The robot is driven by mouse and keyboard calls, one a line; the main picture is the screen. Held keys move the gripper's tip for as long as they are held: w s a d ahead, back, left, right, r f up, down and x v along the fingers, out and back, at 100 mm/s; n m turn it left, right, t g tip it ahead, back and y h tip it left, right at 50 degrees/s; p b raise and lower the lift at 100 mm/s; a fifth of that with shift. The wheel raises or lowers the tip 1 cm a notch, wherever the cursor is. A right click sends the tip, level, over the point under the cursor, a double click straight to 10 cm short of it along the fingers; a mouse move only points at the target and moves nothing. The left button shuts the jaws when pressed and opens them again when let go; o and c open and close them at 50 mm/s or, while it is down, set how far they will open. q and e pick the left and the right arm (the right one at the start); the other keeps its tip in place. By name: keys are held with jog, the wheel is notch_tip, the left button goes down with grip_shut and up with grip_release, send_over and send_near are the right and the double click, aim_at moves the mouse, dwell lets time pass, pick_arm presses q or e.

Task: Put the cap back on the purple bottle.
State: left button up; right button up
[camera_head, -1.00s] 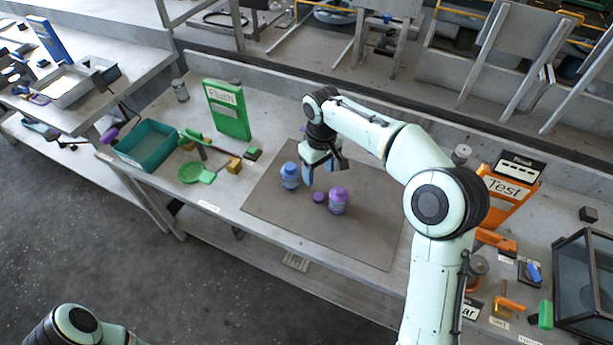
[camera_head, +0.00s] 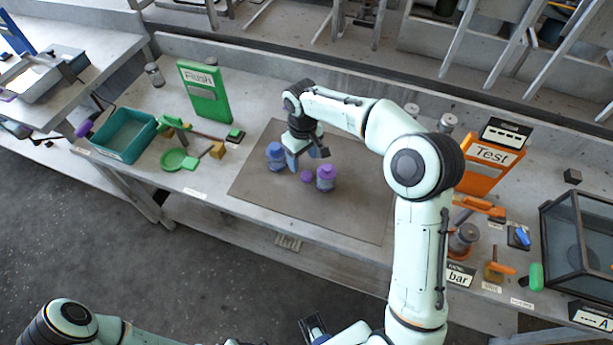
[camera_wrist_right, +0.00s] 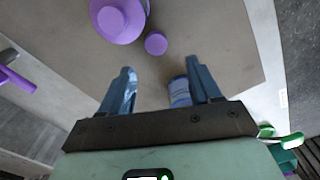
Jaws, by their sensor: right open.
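The purple bottle (camera_head: 326,180) stands upright on the brown mat (camera_head: 350,215). A small purple cap (camera_head: 307,176) lies on the mat just left of it. In the right wrist view the bottle (camera_wrist_right: 118,18) shows from above, with the cap (camera_wrist_right: 156,43) beside it, apart from it. My right gripper (camera_head: 309,163) is open and empty, behind and above the cap; its fingers (camera_wrist_right: 160,70) show apart in the wrist view. A blue bottle (camera_head: 276,156) stands left of the gripper, partly hidden by a finger in the wrist view (camera_wrist_right: 180,92). A dark gripper-like part, seemingly my left gripper (camera_head: 314,328), shows at the bottom edge; its jaws are unclear.
A green board (camera_head: 205,95), teal bin (camera_head: 125,137) and green dish (camera_head: 174,159) are on the left. An orange stand (camera_head: 487,165) and dark glass-sided box (camera_head: 580,235) are on the right. The mat's front part is clear. A purple object (camera_wrist_right: 15,78) shows beyond the mat in the wrist view.

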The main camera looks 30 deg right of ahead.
aim_at(305, 174)
jog(key=shift+f, duration=0.8)
jog(key=f, duration=0.5)
jog(key=shift+s+d+f, duration=0.1)
jog(key=shift+s+d, duration=0.05)
jog(key=shift+d, duration=0.1)
jog(key=c, duration=1.1)
